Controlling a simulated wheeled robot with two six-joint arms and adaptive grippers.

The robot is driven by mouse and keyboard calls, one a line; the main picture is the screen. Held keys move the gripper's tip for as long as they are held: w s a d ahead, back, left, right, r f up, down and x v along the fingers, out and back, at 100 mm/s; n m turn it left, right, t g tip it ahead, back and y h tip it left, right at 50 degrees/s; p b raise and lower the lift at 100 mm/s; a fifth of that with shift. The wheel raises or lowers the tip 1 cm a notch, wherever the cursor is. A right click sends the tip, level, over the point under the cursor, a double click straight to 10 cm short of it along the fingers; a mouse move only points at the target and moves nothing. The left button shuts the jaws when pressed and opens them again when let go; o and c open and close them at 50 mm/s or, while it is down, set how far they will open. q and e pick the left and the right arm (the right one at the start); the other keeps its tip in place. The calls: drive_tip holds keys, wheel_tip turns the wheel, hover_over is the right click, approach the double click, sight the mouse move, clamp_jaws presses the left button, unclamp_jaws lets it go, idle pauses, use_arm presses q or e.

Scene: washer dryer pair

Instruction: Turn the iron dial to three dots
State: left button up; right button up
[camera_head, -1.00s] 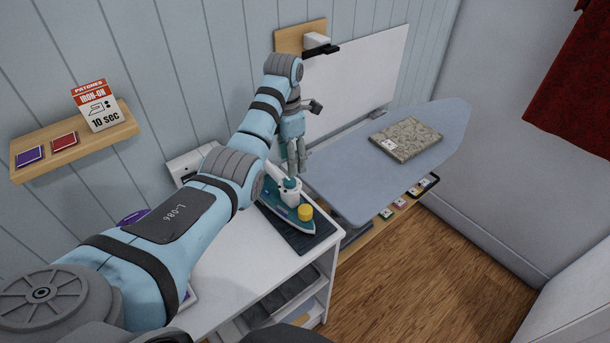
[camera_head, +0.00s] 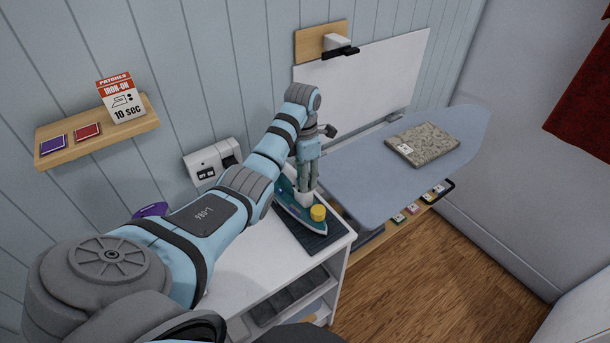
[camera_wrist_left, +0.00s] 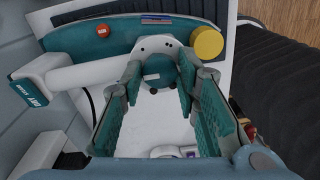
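The teal and white iron (camera_head: 291,204) lies on a dark ribbed mat (camera_head: 322,241) on the white cabinet top. Its yellow cap (camera_head: 318,212) also shows in the left wrist view (camera_wrist_left: 207,42). The round teal dial (camera_wrist_left: 158,71) sits on the white part of the iron; I cannot read its setting. My left gripper (camera_head: 307,188) points down over the iron and hides the dial in the head view. In the left wrist view its fingers (camera_wrist_left: 159,85) are apart, one on each side of the dial, with small gaps visible. My right gripper is not in view.
An ironing board (camera_head: 360,180) with a folded patterned cloth (camera_head: 435,140) stands to the right. A switch box (camera_head: 212,162) is on the wall behind my arm. A shelf (camera_head: 85,142) with patches and a card is at left.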

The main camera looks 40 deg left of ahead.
use_arm(q)
clamp_jaws()
